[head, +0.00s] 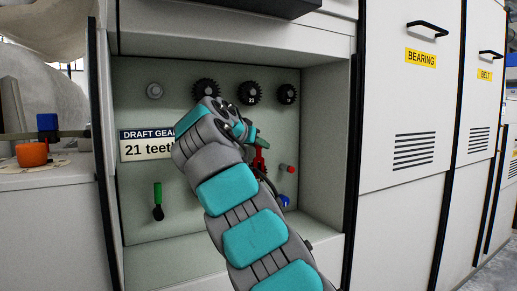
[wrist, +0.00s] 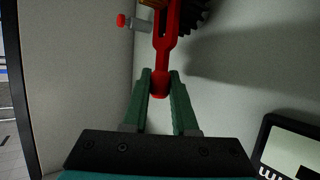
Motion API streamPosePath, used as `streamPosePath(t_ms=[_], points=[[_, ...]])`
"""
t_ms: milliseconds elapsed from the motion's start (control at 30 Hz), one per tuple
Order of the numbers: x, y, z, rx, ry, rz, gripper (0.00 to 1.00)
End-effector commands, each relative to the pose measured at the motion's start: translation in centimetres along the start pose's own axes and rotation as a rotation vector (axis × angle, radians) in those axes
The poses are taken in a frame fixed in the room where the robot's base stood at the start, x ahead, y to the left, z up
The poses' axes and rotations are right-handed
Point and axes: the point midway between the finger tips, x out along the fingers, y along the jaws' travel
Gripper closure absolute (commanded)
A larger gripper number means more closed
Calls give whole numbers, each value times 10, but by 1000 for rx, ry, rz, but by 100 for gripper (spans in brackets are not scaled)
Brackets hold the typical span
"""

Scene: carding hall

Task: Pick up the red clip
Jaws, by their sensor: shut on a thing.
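The red clip (wrist: 168,38) is a fork-shaped piece with a rounded end. My gripper (wrist: 160,82) is shut on that rounded end, with one green finger on each side. The clip's far end runs out of the top of the wrist view, beside a black toothed gear (wrist: 194,14) and a brass-coloured part. I cannot tell whether the clip touches either of them. In the head view the clip (head: 259,160) shows just beyond my gripper (head: 255,141), partly hidden by my arm, inside the open recess.
Black gears (head: 249,93) line the recess's back wall, with a bare peg (head: 155,91) at left. A red-tipped peg (head: 287,169) and a blue part (head: 284,200) are near the clip. A green-handled lever (head: 158,195) stands lower left. The sign (head: 146,147) reads 21 teeth.

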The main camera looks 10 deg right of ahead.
Motion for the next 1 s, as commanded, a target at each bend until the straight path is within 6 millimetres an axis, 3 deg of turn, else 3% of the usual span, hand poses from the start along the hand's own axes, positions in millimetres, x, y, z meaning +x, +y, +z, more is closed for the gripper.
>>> streamPosePath(t_ms=[33, 267, 567, 1000], points=[[-6, -2, -14, 2, 1, -6, 100], [-16, -1, -40, -1, -3, -2, 100], [-59, 1, -19, 1, 6, -1, 100], [-149, 1, 12, 0, 2, 0, 100]])
